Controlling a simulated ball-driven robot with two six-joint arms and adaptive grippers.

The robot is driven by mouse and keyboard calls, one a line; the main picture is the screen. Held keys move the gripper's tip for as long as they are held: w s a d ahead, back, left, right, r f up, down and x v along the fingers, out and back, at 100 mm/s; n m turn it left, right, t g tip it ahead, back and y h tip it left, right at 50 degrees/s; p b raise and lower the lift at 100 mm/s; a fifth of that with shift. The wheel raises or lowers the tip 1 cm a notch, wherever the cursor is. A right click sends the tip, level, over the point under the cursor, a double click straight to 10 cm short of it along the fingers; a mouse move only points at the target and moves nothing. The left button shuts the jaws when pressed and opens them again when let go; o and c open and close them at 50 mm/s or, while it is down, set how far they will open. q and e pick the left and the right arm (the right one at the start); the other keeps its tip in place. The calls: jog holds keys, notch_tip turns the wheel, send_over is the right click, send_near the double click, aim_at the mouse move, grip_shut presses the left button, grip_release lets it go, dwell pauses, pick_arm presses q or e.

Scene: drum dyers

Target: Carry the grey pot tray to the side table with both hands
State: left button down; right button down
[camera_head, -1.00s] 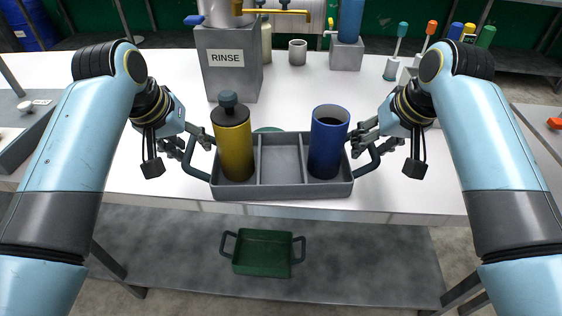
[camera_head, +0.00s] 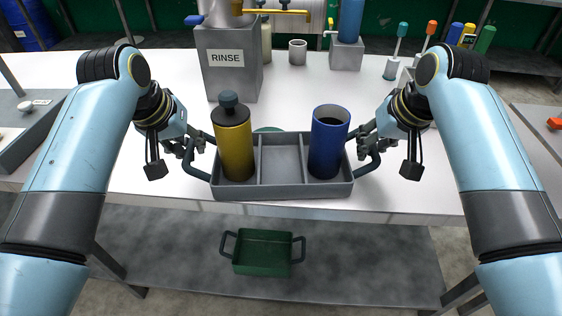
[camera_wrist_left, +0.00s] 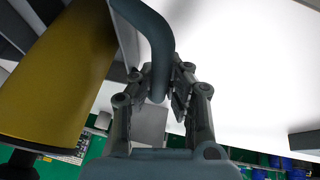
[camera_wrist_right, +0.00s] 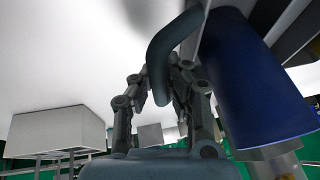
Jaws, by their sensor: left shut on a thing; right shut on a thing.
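The grey pot tray (camera_head: 282,192) is at the front edge of the white table, with a dark handle at each end. It looks level; I cannot tell whether it is clear of the tabletop. A yellow pot (camera_head: 236,150) with a dark knobbed lid stands in its left compartment. An open blue pot (camera_head: 326,150) with dark contents stands in the right compartment; the middle one is empty. My left gripper (camera_head: 198,143) is shut on the left handle (camera_wrist_left: 155,40). My right gripper (camera_head: 364,140) is shut on the right handle (camera_wrist_right: 168,45).
The grey RINSE block (camera_head: 228,80) stands behind the tray on the white table (camera_head: 150,70). A grey cup (camera_head: 297,52) is further back. A green handled tray (camera_head: 262,252) sits on the lower shelf (camera_head: 360,260). Grey surfaces flank the table at left (camera_head: 30,135) and right (camera_head: 545,140).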

pick_arm(q)
jog(key=shift+r, duration=0.1)
pick_arm(e)
jog(key=shift+r, duration=0.1)
